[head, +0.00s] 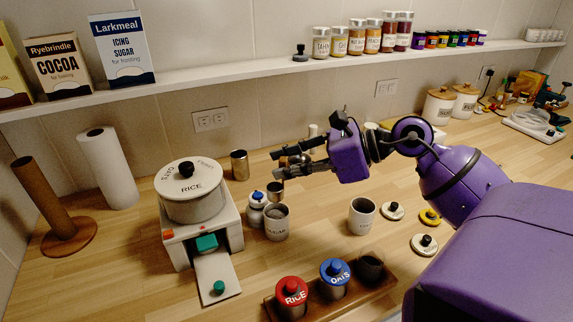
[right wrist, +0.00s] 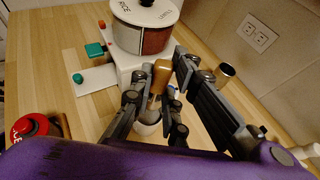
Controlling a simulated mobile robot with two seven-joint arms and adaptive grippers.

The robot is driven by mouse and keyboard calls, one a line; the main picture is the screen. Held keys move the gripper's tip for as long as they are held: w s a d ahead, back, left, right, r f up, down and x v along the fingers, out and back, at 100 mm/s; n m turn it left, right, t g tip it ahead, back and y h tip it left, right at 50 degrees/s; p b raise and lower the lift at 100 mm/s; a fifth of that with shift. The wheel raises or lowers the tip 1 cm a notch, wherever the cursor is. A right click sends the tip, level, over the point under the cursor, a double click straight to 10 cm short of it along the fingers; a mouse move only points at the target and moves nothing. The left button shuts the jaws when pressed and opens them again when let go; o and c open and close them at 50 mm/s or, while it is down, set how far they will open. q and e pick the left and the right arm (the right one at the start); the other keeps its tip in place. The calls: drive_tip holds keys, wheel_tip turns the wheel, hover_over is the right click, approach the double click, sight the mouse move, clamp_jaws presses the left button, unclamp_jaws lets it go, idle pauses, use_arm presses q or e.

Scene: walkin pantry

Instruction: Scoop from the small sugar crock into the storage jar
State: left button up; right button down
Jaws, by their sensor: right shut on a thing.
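My right gripper (head: 281,163) is above the small sugar crock (head: 276,224), a pale open cup whose label seems to read SUGAR. In the right wrist view the fingers are shut on the wooden handle of a scoop (right wrist: 161,74). The scoop's metal bowl (head: 275,187) shows just above the crock; I cannot tell whether it touches the rim or holds sugar. The crock also shows below the fingers in the wrist view (right wrist: 148,128). An open dark jar (head: 371,267), probably the storage jar, stands at the right end of a wooden rack (head: 350,303). My left gripper is not in view.
A red-lidded rice jar (head: 291,292) and blue-lidded oats jar (head: 333,272) share the rack. A blue-knobbed jar (head: 256,210) stands close beside the crock. A white cup (head: 361,216) and round lids (head: 424,244) lie right. A rice dispenser (head: 192,200) stands left.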

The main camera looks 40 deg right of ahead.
wheel_tip(320, 180, down, 7)
drive_tip(key=b, duration=0.4)
drive_tip(key=shift+f, duration=0.2)
drive_tip(key=shift+w, duration=0.1)
idle(0.4)
drive_tip(key=shift+f, duration=0.2)
drive_tip(key=shift+f, duration=0.15)
idle(0.3)
idle(0.5)
